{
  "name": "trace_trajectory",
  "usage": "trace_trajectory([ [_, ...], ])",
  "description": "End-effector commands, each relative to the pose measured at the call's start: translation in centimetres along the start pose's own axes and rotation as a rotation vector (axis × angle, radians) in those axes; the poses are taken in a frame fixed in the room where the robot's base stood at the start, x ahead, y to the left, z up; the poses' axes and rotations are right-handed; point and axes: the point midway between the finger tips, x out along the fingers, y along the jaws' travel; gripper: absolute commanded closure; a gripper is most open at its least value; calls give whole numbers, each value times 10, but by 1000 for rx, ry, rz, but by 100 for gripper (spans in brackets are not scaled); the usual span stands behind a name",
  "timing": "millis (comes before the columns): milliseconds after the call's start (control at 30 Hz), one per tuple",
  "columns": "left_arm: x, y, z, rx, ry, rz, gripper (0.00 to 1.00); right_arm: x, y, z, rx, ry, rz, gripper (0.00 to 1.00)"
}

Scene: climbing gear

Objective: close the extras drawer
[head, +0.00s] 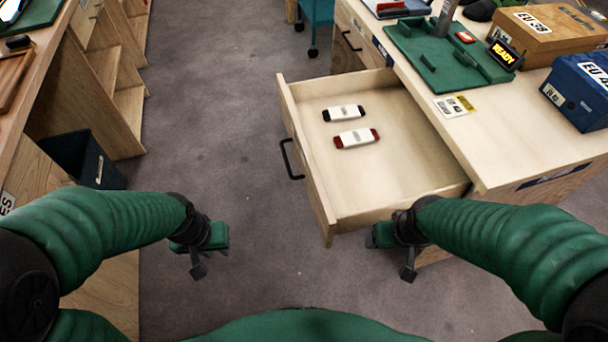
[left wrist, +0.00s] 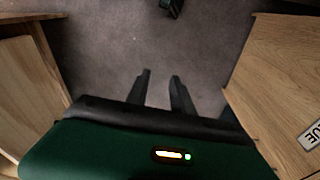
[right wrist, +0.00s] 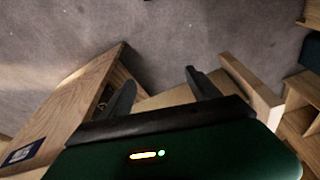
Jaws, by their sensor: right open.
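A pale wooden drawer (head: 312,190) stands pulled out from the desk on the right in the head view. Its dark bar handle (head: 289,160) is on the front, facing the aisle. Two small bars lie inside, one black and white (head: 344,113) and one red and white (head: 356,138). My left gripper (head: 198,268) is over the carpet, left of the drawer and apart from it; its fingers (left wrist: 160,90) stand apart with nothing between them. My right gripper (head: 408,272) is open, near the drawer's near side; the right wrist view shows its spread fingers (right wrist: 160,90) over wooden edges. Contact is unclear.
The desk top (head: 490,150) holds a green tray (head: 440,60), a READY display (head: 504,54) and shoe boxes (head: 580,90). Wooden shelving (head: 115,80) and a dark bin (head: 85,158) line the left. Grey carpet (head: 215,120) is clear between them.

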Motion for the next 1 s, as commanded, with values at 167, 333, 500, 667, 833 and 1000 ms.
trace_trajectory([
  [167,20,15,36,-440,-423,161,97,-36,0,-9,-1,1,0,29],
  [333,23,66,33,-912,-829,514,100,-63,0,-15,0,1,0,29],
  [500,10,89,-20,-1279,-1091,966,100,-82,0,-20,0,1,0,29],
  [667,5,83,-53,-1420,-1169,1205,100,-88,0,-21,0,1,0,29],
  [833,7,94,-58,-1431,-1177,1229,100,-85,0,-20,0,0,0,29],
  [1000,9,128,-61,-1429,-1179,1223,100,-83,0,-20,0,0,0,29],
])
